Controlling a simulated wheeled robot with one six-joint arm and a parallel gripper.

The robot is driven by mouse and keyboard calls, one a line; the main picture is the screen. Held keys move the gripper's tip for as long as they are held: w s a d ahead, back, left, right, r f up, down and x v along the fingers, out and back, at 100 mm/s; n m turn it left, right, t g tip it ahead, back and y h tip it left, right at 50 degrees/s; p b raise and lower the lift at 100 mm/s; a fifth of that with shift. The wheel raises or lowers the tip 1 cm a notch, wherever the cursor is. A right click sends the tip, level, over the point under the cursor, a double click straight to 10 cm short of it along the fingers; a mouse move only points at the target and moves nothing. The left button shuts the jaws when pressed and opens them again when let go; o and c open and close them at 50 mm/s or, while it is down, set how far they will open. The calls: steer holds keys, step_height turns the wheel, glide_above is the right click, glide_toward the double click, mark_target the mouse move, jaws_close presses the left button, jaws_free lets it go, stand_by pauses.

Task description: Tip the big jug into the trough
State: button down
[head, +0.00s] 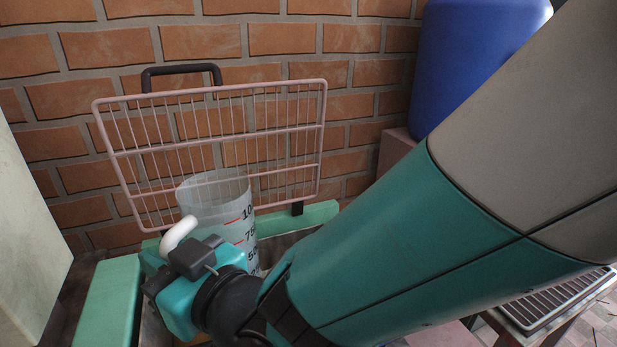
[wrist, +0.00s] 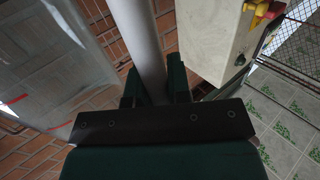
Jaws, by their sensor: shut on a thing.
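The big jug (head: 215,195) is clear, with red lines and black numbers, and looks close to upright in the head view. Its white handle (head: 178,233) sticks out on the near left side. My gripper (wrist: 154,82) is shut on this handle, which runs between the fingers in the wrist view; the clear jug wall (wrist: 55,60) is at left there. The jug's lower part is hidden behind my gripper and arm. The trough (head: 318,217) has a green rim, and the jug stands out in front of or over it; I cannot tell which. Most of its inside is hidden.
A pink wire guard (head: 300,140) with a black handle stands raised behind the jug, before a brick wall (head: 200,42). A blue drum (head: 465,60) is at back right. A pale panel (head: 25,240) stands at left. A pale box with a red-yellow switch (wrist: 258,12) is close by in the wrist view.

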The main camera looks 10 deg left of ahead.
mark_target(210, 200)
step_height(210, 200, up, 5)
steer(key=w+m+g+h+p, duration=0.1)
steer(key=w+m+g+p, duration=0.1)
steer(key=m+p, duration=0.9)
steer(key=w+f+m+g, duration=0.1)
steer(key=w+m, duration=0.1)
steer(key=w, duration=0.1)
steer(key=w+d+f+m+b, duration=0.1)
steer(key=w+m, duration=0.1)
steer(key=w, duration=0.1)
steer(key=w+d+f+m+g, duration=0.1)
steer(key=w+m, duration=0.1)
steer(key=w, duration=0.2)
steer(key=shift+f+m+g, duration=0.3)
steer(key=shift+f, duration=0.1)
steer(key=shift+s, duration=0.15)
stand_by(1.1)
